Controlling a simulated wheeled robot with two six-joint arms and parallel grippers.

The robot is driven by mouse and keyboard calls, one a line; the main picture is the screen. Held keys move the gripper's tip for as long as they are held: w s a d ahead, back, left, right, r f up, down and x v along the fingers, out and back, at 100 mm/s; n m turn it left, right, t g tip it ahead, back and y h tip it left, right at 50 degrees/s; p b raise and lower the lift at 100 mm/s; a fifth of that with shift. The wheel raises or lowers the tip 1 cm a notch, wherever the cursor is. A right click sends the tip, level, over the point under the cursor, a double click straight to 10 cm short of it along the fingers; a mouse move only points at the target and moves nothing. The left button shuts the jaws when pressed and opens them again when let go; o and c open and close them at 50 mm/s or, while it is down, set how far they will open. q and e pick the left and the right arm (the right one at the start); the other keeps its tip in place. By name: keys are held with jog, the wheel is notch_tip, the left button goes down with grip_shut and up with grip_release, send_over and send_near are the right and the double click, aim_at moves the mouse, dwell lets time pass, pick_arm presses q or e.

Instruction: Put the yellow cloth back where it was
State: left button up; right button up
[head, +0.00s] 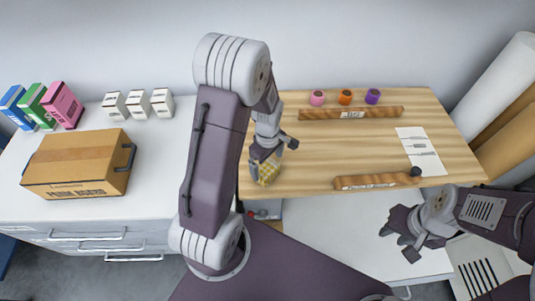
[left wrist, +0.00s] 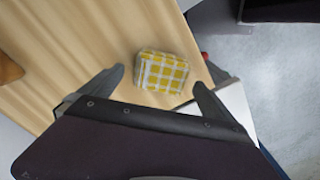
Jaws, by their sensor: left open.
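The yellow checked cloth (head: 266,168) lies folded on the wooden board, near its front left edge. It also shows in the left wrist view (left wrist: 162,72), just ahead of my open fingers and roughly between them. My left gripper (head: 272,148) is open and above the cloth, partly covering it in the head view; it also shows in the left wrist view (left wrist: 158,84). I cannot tell whether the fingers touch the cloth. My right gripper (head: 397,239) is at the lower right, off the board and in front of it, with its fingers apart and nothing between them.
The wooden board (head: 350,150) carries two wooden strips (head: 350,113) and (head: 365,182), a paper sheet (head: 421,151) and pink, orange and purple pots (head: 345,97). A cardboard box (head: 78,164) stands at the left. Rolls (head: 500,75) lean at the right. The board's middle is clear.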

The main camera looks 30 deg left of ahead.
aim_at(267, 167)
pick_arm(q)
notch_tip(267, 167, up, 9)
jog(key=s+d+m+t, duration=0.1)
jog(key=s+d+m, duration=0.3)
jog(key=s+m, duration=0.4)
jog(key=m, duration=0.7)
jog(key=shift+s+d+f+p, duration=0.25)
jog(key=shift+d+f+p, duration=0.05)
jog(key=shift+d+p, duration=0.1)
jog(key=shift+d, duration=0.1)
